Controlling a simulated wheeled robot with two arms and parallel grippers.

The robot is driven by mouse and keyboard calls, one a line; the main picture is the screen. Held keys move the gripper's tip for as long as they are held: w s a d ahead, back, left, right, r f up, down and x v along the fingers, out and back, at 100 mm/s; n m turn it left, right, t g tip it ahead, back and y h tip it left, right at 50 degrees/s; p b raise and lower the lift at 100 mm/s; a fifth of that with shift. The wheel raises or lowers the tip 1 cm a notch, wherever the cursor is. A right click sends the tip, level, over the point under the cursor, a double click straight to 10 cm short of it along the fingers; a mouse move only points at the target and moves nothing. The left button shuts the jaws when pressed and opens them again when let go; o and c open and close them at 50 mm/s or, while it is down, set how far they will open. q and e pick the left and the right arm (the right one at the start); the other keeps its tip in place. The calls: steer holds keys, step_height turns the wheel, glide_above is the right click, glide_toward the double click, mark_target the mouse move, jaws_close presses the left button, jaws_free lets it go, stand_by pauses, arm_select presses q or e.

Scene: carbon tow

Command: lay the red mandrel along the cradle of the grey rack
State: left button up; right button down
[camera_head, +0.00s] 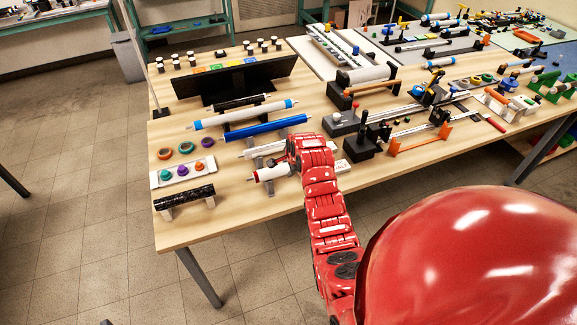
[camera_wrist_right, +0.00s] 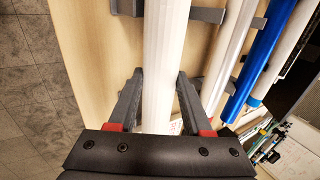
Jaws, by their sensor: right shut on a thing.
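The red mandrel appears as a white roller (camera_head: 272,173) with a red band at its left end, at the front of the grey rack (camera_head: 258,160). My right gripper (camera_head: 287,160) reaches over it and partly hides it. In the right wrist view the white roller (camera_wrist_right: 166,60) runs lengthwise between the two dark fingers of my right gripper (camera_wrist_right: 160,78), which is shut on it. Grey rack arms (camera_wrist_right: 207,15) show beside the roller there. I cannot tell whether the roller touches the rack. My left gripper is out of view.
A blue roller (camera_head: 265,127) and a white roller with blue ends (camera_head: 243,114) lie behind. A black marbled roller (camera_head: 185,196) and a white tray (camera_head: 162,178) of coloured knobs are at the left. Dark blocks (camera_head: 361,148) stand close to the right. Bare table lies at the front.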

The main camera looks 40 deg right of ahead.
steer(key=shift+f, duration=0.15)
steer(key=shift+c, duration=1.3)
jaws_free()
steer(key=shift+s+r+b, duration=0.25)
steer(key=shift+r+b, duration=0.05)
steer(key=shift+b, duration=0.05)
steer(key=p+v, duration=0.4)
steer(key=v, duration=1.2)
steer(key=shift+r+p, duration=0.25)
steer(key=shift+p, duration=0.1)
steer(key=shift+a, duration=0.15)
